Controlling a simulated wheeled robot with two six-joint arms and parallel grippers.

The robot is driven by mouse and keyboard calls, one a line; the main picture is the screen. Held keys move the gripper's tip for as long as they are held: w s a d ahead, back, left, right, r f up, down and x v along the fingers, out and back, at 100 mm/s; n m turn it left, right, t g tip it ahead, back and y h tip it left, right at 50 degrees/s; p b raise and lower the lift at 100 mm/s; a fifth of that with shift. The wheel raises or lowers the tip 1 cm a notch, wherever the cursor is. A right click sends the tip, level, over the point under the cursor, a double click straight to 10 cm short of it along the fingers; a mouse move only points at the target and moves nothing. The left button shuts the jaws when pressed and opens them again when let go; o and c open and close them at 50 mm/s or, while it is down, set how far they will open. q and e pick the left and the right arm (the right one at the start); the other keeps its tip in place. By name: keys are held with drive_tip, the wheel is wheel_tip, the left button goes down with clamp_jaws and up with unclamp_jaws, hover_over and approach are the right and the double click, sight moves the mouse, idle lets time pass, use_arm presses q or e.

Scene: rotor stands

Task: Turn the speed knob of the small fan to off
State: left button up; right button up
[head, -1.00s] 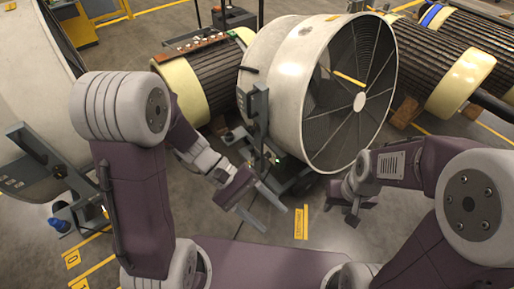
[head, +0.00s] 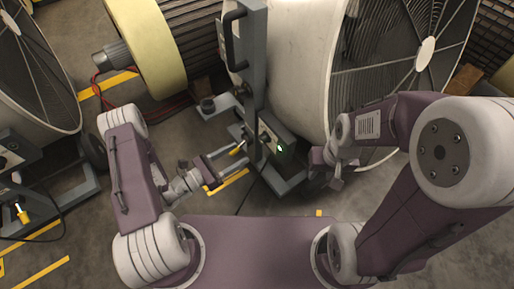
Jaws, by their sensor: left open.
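The drum fan (head: 300,60) stands right of centre on a grey wheeled frame (head: 252,70), its grille facing right. The knob is too small to make out clearly. My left gripper (head: 247,160) is open and empty, its two fingers pointing right at the frame, just left of the control box. I cannot tell whether they touch anything. My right gripper (head: 328,172) hangs right of the box, close to the fan's lower edge; its jaws are unclear.
Another large fan (head: 30,80) stands at the left edge with its own control box (head: 12,155) and a yellow plug-like piece (head: 22,213). A ribbed rotor with a cream end ring (head: 145,45) lies behind. Bare floor (head: 100,235) shows at lower left.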

sight(260, 140)
use_arm(q)
drive_tip(key=shift+r, duration=0.1)
drive_tip(key=b+x, duration=0.4)
drive_tip(key=x, duration=0.4)
drive_tip(key=shift+d, duration=0.15)
drive_tip(key=shift+w+d, duration=0.3)
drive_tip(key=shift+d, duration=0.05)
clamp_jaws()
